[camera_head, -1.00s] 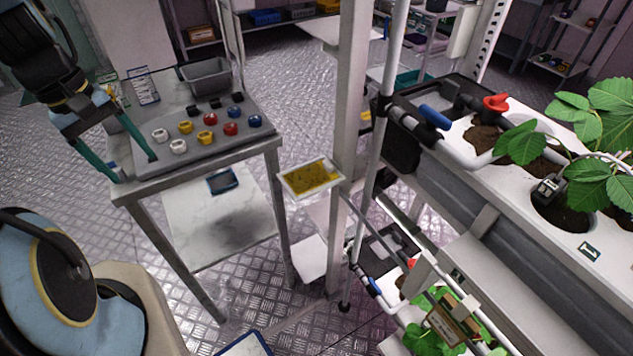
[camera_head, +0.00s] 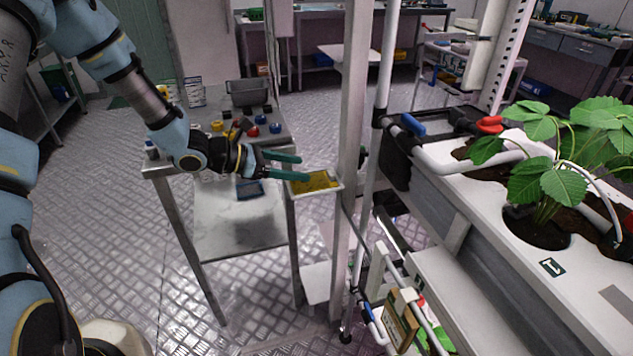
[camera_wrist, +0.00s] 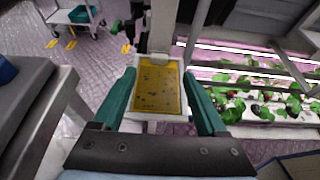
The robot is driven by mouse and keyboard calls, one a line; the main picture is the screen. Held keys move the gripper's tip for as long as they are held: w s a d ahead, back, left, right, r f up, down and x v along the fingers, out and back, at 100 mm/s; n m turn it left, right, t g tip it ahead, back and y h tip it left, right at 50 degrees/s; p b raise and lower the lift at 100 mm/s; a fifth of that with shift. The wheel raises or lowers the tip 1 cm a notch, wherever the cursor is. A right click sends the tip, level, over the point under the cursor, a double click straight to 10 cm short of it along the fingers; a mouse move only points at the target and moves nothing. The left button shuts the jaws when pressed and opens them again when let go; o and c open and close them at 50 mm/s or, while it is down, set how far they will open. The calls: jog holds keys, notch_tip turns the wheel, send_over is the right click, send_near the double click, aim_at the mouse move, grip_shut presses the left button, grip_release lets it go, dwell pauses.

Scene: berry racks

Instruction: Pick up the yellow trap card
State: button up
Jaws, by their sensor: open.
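The yellow trap card (camera_head: 314,182) lies in a white frame or holder beside the white upright post, near the right corner of the metal table. In the wrist view the yellow card (camera_wrist: 158,90) shows dark specks and sits between the two fingers. My gripper (camera_head: 300,165) is open, with its green fingers pointing right at the card. In the wrist view my gripper (camera_wrist: 165,98) has one finger on each side of the card. I cannot tell whether either finger touches the card or its holder.
The metal table (camera_head: 215,170) stands left, with a grey bin (camera_head: 249,93) and several coloured caps on top. The white post (camera_head: 349,130) rises just behind the card. A white plant gutter (camera_head: 540,260) with strawberry plants runs along the right.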

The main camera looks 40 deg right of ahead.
aim_at(328, 173)
jog(key=p+x, duration=0.3)
jog(key=x, duration=0.3)
jog(key=shift+s+d+f, duration=0.1)
jog(key=shift+d, duration=0.2)
jog(key=shift+s+d+f, duration=0.1)
jog(key=shift+d+f, duration=0.2)
jog(key=shift+d, duration=0.15)
grip_shut()
